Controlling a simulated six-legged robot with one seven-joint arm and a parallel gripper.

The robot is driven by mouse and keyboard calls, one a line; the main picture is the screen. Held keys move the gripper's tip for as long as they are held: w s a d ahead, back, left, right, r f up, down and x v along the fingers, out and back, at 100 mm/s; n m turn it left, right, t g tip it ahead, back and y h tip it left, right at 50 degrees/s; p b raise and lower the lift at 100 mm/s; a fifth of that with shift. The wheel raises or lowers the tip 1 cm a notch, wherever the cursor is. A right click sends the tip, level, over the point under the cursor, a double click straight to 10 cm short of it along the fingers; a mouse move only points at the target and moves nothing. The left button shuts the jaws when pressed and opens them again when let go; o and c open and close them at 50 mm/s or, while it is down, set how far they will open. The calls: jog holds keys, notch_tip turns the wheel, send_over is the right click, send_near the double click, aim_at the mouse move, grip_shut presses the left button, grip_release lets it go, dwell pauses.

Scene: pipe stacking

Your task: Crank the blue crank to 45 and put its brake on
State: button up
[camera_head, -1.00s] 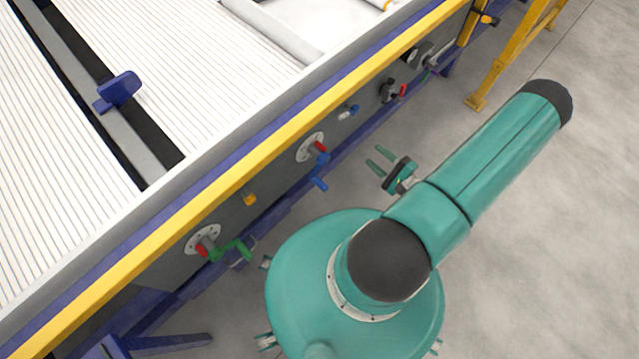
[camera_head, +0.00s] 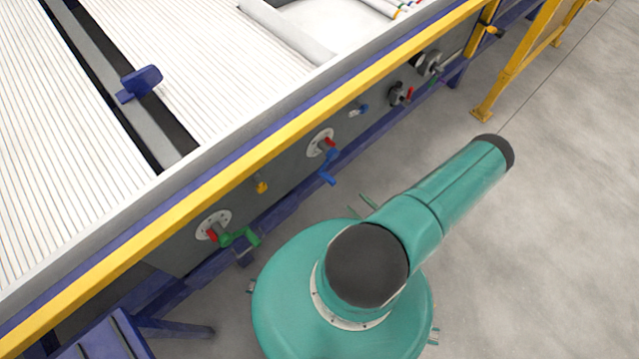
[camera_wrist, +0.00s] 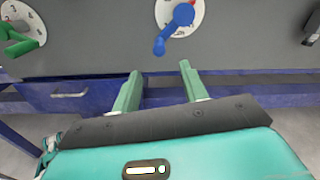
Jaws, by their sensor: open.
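The blue crank (camera_head: 328,167) sits on a white dial (camera_head: 318,141) on the machine's grey side panel. Its handle points down and to the right in the head view. A red lever (camera_head: 329,143), which may be its brake, is beside the hub. In the wrist view the blue crank (camera_wrist: 174,30) is at the top middle, with its handle end at the lower left. My gripper (camera_wrist: 158,82) is open and empty, below the crank and apart from it. In the head view, my gripper (camera_head: 361,207) is mostly hidden behind my arm.
A green crank (camera_head: 238,237) with a red lever (camera_head: 212,236) is on a dial to the left. A yellow knob (camera_head: 262,187), a small blue knob (camera_head: 361,108) and dark knobs (camera_head: 398,95) share the panel. A blue frame beam (camera_wrist: 235,95) runs below.

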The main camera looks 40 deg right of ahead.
aim_at(335, 184)
jog(key=shift+m, duration=0.3)
jog(key=w, duration=1.3)
jog(key=shift+w+a+f, duration=0.25)
jog(key=shift+w+a, duration=0.05)
jog(key=shift+a, duration=0.1)
grip_shut()
